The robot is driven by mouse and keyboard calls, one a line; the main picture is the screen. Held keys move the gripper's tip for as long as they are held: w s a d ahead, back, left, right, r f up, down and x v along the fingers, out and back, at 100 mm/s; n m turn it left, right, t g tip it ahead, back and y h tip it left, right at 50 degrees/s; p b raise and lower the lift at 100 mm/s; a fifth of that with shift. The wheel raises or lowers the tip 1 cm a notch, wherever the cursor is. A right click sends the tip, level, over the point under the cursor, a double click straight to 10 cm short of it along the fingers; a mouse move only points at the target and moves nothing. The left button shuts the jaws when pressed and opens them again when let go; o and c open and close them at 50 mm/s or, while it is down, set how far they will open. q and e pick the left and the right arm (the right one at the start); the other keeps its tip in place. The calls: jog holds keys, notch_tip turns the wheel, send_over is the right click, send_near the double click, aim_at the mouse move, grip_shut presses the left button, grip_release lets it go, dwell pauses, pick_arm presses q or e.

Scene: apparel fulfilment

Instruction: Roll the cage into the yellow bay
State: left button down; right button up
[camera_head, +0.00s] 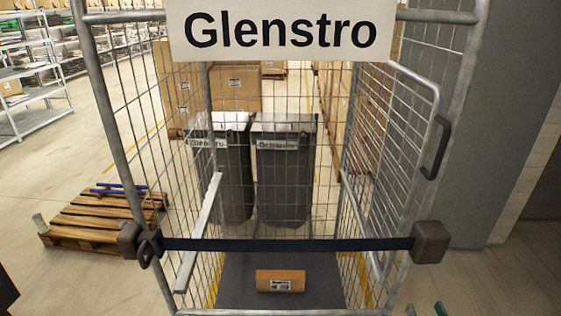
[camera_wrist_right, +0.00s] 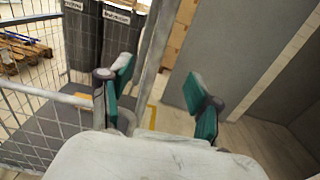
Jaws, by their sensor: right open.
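The wire roll cage (camera_head: 385,150) stands close in front of me, with a "Glenstro" sign (camera_head: 281,30) at its top. A dark strap (camera_head: 290,244) crosses its front. A small brown box (camera_head: 281,281) lies on its dark floor. My right gripper (camera_head: 426,309) barely shows at the bottom edge of the head view. In the right wrist view it is open (camera_wrist_right: 160,76), with a grey cage post (camera_wrist_right: 152,62) appearing between its fingers; contact cannot be told. Yellow floor markings (camera_head: 362,282) show through the cage sides; the bay's full outline is hidden. My left gripper is not identifiable.
Two dark bins (camera_head: 285,180) with labels stand behind the cage, before stacked cartons (camera_head: 236,88). A wooden pallet (camera_head: 90,222) lies on the floor at left. A grey wall (camera_head: 495,120) is close at right. Shelving (camera_head: 35,95) stands far left, with open floor before it.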

send_near(407, 269)
jog(key=w, duration=0.4)
jog(key=shift+w+a+r+p, duration=0.1)
jog(key=shift+r+p, duration=0.1)
jog(key=shift+p, duration=0.1)
pick_arm(q)
jog(key=shift+w+f+b, duration=0.4)
jog(key=shift+f+b, duration=0.15)
jog(key=shift+b, duration=0.35)
pick_arm(e)
jog(key=shift+w+f, duration=0.1)
jog(key=shift+w, duration=2.85)
grip_shut()
jog(key=shift+o, duration=0.4)
grip_release()
jog(key=shift+s, duration=0.15)
jog(key=s, duration=0.4)
jog(key=shift+s, duration=0.1)
pick_arm(q)
jog(key=shift+f, duration=0.15)
pick_arm(e)
jog(key=shift+s, duration=2.3)
